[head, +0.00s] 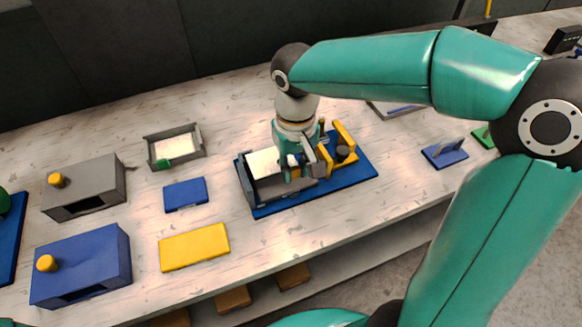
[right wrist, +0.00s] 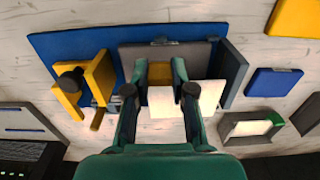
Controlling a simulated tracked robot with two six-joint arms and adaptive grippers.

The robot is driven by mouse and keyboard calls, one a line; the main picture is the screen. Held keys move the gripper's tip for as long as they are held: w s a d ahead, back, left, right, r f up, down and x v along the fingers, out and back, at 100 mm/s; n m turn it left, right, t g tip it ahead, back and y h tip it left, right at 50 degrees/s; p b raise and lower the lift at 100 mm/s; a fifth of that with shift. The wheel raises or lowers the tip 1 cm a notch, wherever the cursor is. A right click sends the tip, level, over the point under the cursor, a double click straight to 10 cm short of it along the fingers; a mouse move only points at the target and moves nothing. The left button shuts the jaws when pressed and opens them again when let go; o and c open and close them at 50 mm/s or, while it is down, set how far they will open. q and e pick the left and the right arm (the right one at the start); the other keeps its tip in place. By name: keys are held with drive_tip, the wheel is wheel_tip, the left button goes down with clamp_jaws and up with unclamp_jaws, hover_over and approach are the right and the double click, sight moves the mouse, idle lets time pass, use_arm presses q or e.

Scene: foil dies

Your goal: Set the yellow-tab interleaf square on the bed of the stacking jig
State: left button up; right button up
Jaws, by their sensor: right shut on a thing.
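The stacking jig has a blue base (head: 352,178), a grey bed (head: 288,188) with dark low walls, and a yellow clamp frame (head: 343,146) at its right. My right gripper (head: 297,176) is over the bed, pointing down, shut on the yellow tab (right wrist: 160,72) of the white interleaf (head: 262,162). In the right wrist view, the white sheet (right wrist: 207,96) shows beside and between the fingers (right wrist: 159,92), near the jig's dark end wall (right wrist: 232,70). The fingers hide part of it. I cannot tell whether the sheet touches the bed. My left gripper is not in view.
A grey tray (head: 198,141) holds a white sheet with a green tab. A blue block (head: 185,195), a yellow block (head: 194,247), and grey (head: 85,190) and blue (head: 85,265) housings with yellow knobs stand left. A blue stand (head: 445,155) is at right.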

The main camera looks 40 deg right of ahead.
drive_tip(key=shift+f, duration=0.25)
drive_tip(key=o, duration=0.9)
drive_tip(key=shift+r, duration=0.1)
drive_tip(key=shift+r, duration=0.15)
drive_tip(key=shift+r, duration=0.25)
wheel_tip(320, 180, up, 12)
drive_tip(key=p, duration=0.1)
drive_tip(key=shift+f, duration=0.15)
